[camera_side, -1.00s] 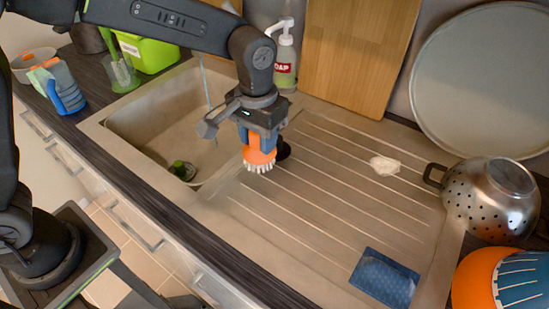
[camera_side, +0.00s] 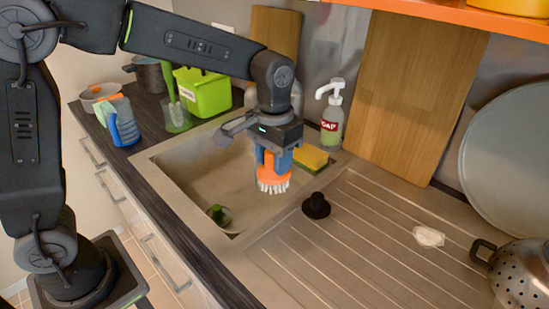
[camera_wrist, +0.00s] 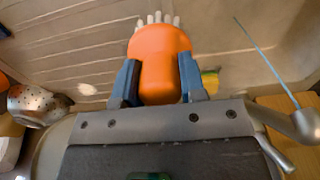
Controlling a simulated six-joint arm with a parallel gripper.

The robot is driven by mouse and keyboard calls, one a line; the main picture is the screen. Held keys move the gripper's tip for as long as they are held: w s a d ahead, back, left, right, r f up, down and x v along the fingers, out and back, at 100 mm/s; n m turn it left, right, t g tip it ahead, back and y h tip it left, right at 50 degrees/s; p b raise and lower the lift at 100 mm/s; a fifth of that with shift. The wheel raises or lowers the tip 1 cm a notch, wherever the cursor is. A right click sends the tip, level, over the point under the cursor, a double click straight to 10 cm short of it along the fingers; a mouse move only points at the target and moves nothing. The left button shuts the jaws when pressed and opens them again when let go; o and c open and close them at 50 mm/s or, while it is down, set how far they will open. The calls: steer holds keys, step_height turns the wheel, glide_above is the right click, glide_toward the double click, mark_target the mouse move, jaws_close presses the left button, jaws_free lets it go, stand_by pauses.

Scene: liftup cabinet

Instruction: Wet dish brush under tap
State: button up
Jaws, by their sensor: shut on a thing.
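My gripper (camera_side: 273,158) is shut on an orange dish brush (camera_side: 272,180), its white bristles pointing down. It holds the brush above the right part of the sink basin (camera_side: 200,180). In the wrist view the brush (camera_wrist: 162,60) sits between two blue fingers. A thin bluish water stream (camera_wrist: 267,62) shows to the right of the brush there, apart from it, leading to a grey metal tap (camera_wrist: 303,125). The stream is not visible in the current side view, and my arm hides the area behind the gripper.
A yellow-green sponge (camera_side: 310,158), soap bottle (camera_side: 332,120) and black plug (camera_side: 316,206) stand close to the right. A green-topped thing (camera_side: 217,213) is in the basin. A colander (camera_side: 520,275) is at the right. The ribbed drainboard (camera_side: 345,250) is mostly clear.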

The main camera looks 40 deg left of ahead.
steer(key=s+a+f+t+y, duration=0.1)
steer(key=s+a+t, duration=0.2)
steer(key=a, duration=0.6)
steer(key=s+a+t, duration=0.2)
steer(key=a+t, duration=0.1)
steer(key=a, duration=0.7)
steer(key=w+a+f, duration=0.2)
steer(key=w+f, duration=0.1)
steer(key=w, duration=1)
steer(key=shift+w, duration=0.25)
steer(key=shift+s, duration=0.1)
steer(key=s+d, duration=0.1)
steer(key=s, duration=0.6)
steer(key=shift+s+d, duration=0.15)
steer(key=shift+s, duration=0.25)
steer(key=shift+r, duration=0.1)
stand_by(0.9)
steer(key=s+r, duration=0.4)
steer(key=s, duration=0.1)
steer(key=shift+d, duration=0.4)
